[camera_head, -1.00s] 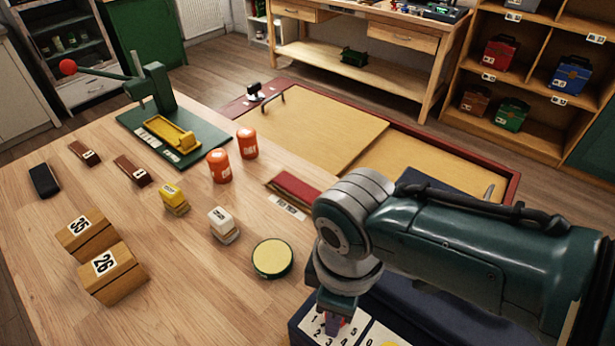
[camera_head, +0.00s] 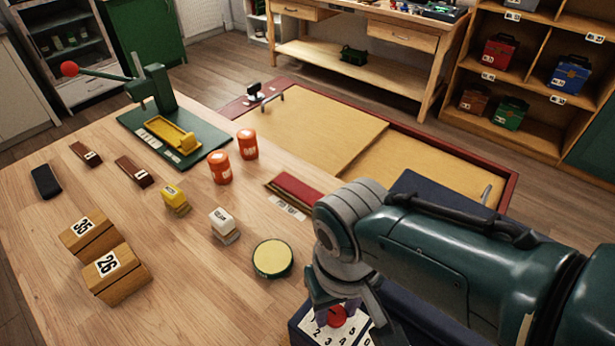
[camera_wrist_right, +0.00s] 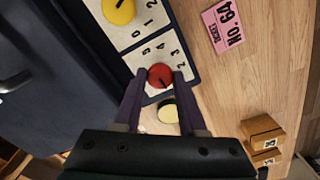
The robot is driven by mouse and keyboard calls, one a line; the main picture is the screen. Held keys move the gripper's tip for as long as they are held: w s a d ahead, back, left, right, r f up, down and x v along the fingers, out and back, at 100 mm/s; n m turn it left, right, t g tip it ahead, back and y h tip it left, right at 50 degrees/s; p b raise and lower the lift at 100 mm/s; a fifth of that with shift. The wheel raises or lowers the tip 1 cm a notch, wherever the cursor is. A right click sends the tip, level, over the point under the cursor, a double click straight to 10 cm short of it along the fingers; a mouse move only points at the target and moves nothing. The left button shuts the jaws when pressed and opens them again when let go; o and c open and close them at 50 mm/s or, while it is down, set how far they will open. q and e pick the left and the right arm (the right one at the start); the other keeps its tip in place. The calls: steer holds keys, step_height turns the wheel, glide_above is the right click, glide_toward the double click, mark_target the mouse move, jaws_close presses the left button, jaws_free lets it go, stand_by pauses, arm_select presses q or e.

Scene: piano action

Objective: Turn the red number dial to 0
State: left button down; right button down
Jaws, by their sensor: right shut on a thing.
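The red number dial (camera_head: 336,316) sits on a white numbered plate (camera_head: 309,328) on a dark blue box at the table's front right. In the right wrist view the dial (camera_wrist_right: 160,76) has a dark pointer line; which number it points at is too small to tell. My right gripper (camera_wrist_right: 159,77) is shut on the dial, one purple finger on each side. It also shows from above in the head view (camera_head: 337,311), its fingers partly hidden by the wrist. My left gripper is out of view.
A yellow dial (camera_wrist_right: 118,10) sits beside the red one. A round yellow-topped tin (camera_head: 272,259) stands left of the box. Stamps, wooden blocks (camera_head: 118,274) and orange canisters (camera_head: 219,167) stand farther left. A pink ticket (camera_wrist_right: 227,25) lies beside the box.

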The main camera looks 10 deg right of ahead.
mark_target(336, 313)
steer(key=shift+a+m, duration=0.1)
steer(key=shift+m, duration=1.2)
steer(key=shift+c, duration=2.3)
jaws_free()
step_height(336, 313, up, 8)
steer(key=p, duration=0.5)
steer(key=shift+r+p, duration=0.25)
steer(key=shift+p, duration=0.15)
steer(key=shift+r, duration=0.75)
